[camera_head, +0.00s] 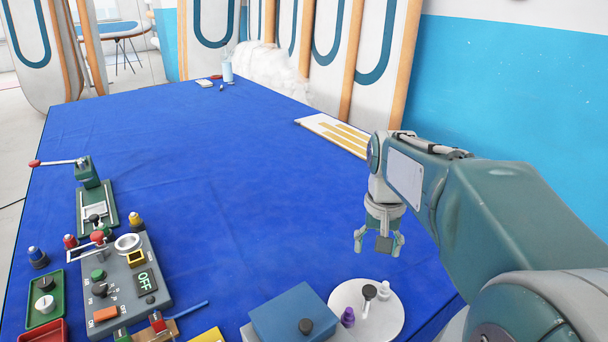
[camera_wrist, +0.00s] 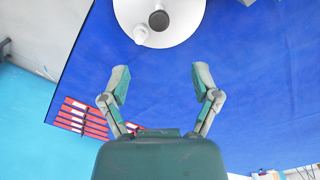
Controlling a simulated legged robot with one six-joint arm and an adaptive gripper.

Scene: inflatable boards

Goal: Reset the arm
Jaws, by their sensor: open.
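My gripper (camera_head: 379,241) hangs from my arm at the right side of the blue-covered table (camera_head: 200,150), fingers pointing down. Its two fingers are spread apart with nothing between them, which also shows in the wrist view (camera_wrist: 160,88). In the head view the gripper is above and behind a round white plate (camera_head: 340,294) that bears a black-knobbed lever, a white piece and a purple piece. The same plate (camera_wrist: 185,35) is at the top of the wrist view, beyond the fingertips and apart from them.
A grey control box (camera_head: 128,271) with an OFF display, a green lever stand (camera_head: 96,207) and small trays crowd the left front. A blue box (camera_head: 300,308) sits at the front. A white board with yellow strips (camera_head: 335,133) lies at the right edge. The table's middle is clear.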

